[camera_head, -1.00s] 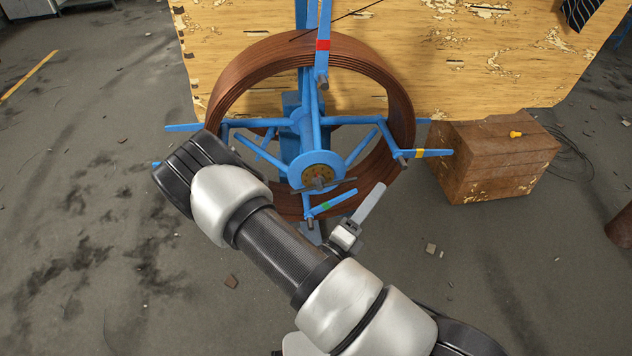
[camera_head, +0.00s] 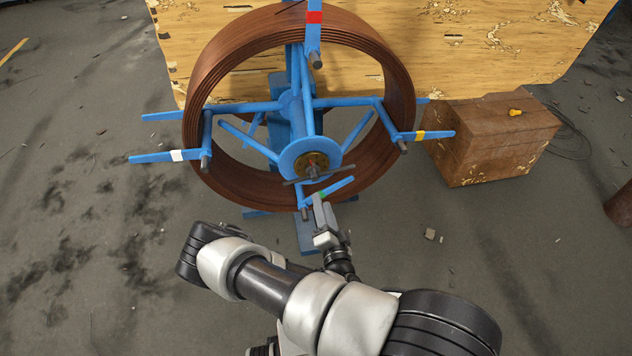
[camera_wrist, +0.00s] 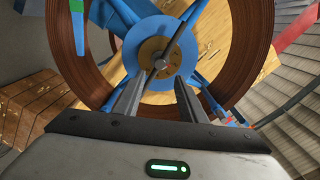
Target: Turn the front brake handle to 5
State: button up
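The front brake handle (camera_head: 311,173) is a thin grey bar across the hub of the blue reel. It sits in front of a brass-coloured dial (camera_head: 319,160) on a round blue disc (camera_head: 297,148). In the wrist view the handle (camera_wrist: 160,62) slants from upper right to lower left over the dial (camera_wrist: 152,50). Marks on the dial are too small to read. My gripper (camera_head: 320,200) is below the hub, beside the green-banded arm. In the wrist view my gripper (camera_wrist: 158,92) is open, and the handle's lower end appears near the left fingertip. Contact cannot be told.
A brown pipe coil (camera_head: 398,75) surrounds the hub. Blue arms with red (camera_head: 314,18), yellow (camera_head: 420,135), white (camera_head: 177,155) and green (camera_wrist: 77,6) bands project from the reel. A wooden crate (camera_head: 490,145) stands right; a wood panel (camera_head: 470,55) stands behind. Floor at left is clear.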

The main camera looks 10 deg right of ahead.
aim_at(316, 178)
jog(key=w+b, duration=0.1)
jog(key=w, duration=0.9)
jog(key=shift+w, duration=0.15)
grip_shut()
